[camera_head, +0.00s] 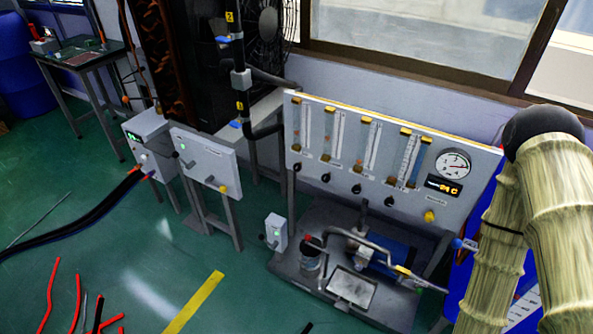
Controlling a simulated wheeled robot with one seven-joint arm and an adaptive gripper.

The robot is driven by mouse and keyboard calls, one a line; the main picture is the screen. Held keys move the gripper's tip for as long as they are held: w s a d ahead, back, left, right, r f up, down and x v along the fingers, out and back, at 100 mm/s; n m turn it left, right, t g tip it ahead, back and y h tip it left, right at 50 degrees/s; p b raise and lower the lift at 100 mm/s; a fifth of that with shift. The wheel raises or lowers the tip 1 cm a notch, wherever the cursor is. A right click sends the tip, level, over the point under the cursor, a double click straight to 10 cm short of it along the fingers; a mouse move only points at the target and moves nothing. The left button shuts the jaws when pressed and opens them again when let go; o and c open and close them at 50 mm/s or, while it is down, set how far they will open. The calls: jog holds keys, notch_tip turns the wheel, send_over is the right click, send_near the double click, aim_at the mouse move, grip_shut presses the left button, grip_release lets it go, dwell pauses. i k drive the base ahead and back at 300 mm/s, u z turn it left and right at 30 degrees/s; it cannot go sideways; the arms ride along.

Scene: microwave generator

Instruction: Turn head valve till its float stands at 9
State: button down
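A white instrument panel (470,205) stands right of centre. It carries several upright flow tubes, such as a left one (303,125) and a right one (409,158). Small dark valve knobs sit below them, among them a left knob (297,167) and a right knob (390,201). A yellow knob (429,216) is at the panel's lower right. The labels, scales and float heights are too small to read, so I cannot tell which valve is the head valve. My gripper is not in view; parts of my arm rise at the right edge.
A bench rig with a blue motor-like unit (390,252) and pipes stands below the panel. A round gauge (453,163) and dark display (443,186) are on the panel. A grey box (275,232) stands left of the rig. Green floor (150,255) is open at lower left, with loose cables.

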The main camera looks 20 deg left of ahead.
aim_at(296, 167)
jog(key=u, duration=0.95)
jog(key=k, duration=1.25)
jog(key=u, duration=0.7)
jog(key=i, duration=1.6)
jog(key=z, duration=0.4)
